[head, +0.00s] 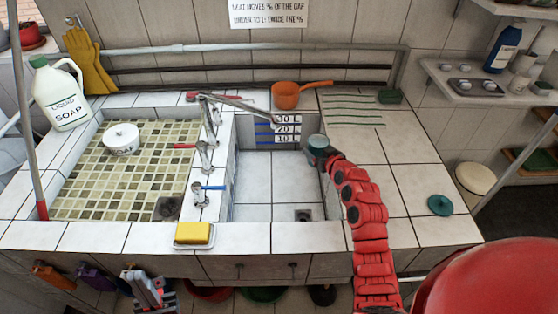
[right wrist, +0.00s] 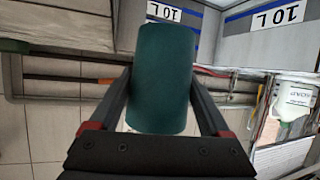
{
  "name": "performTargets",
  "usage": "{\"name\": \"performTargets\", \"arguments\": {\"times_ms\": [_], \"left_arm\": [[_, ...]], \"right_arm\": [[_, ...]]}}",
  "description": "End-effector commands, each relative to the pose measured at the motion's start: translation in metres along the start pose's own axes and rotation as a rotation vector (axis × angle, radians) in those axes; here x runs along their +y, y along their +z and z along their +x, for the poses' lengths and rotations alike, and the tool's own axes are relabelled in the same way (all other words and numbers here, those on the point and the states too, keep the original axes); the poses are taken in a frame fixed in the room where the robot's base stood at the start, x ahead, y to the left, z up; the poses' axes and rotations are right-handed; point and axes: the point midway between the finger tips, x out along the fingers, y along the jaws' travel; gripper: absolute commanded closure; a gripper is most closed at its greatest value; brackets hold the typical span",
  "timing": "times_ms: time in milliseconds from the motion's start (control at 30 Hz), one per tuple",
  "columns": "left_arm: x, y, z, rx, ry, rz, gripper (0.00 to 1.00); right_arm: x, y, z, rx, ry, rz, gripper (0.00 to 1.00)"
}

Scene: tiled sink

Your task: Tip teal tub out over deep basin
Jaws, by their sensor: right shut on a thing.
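The teal tub (head: 317,144) is held above the right edge of the deep basin (head: 270,178) in the head view. My right gripper (head: 326,157) is shut on it, at the end of the red arm. In the right wrist view the tub (right wrist: 162,75) sits between the two dark fingers, and the basin's 10 L marks show behind it. I cannot tell what is inside the tub. My left gripper (head: 143,281) is low in front of the counter at the left, apart from the tub; its jaw opening is unclear.
A shallow tiled basin (head: 130,170) lies left, with a soap pot (head: 122,139). Taps (head: 203,150) stand between the basins, and a spout reaches over the deep one. An orange pan (head: 298,93) is behind; a teal disc (head: 440,205) lies on the right counter.

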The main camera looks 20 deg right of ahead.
Motion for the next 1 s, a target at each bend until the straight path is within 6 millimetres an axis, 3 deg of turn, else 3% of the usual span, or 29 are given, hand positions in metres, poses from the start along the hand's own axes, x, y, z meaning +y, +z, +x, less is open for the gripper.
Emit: {"name": "performTargets", "arguments": {"times_ms": [367,1000], "left_arm": [[0.000,0.000,0.002,0.000,0.000,0.000,1.00],[-0.002,-0.006,0.035,0.000,0.000,0.000,1.00]], "right_arm": [[0.000,-0.003,-0.001,0.003,0.001,-0.003,0.84],[-0.008,-0.003,0.003,-0.048,0.043,-0.107,0.84]]}}
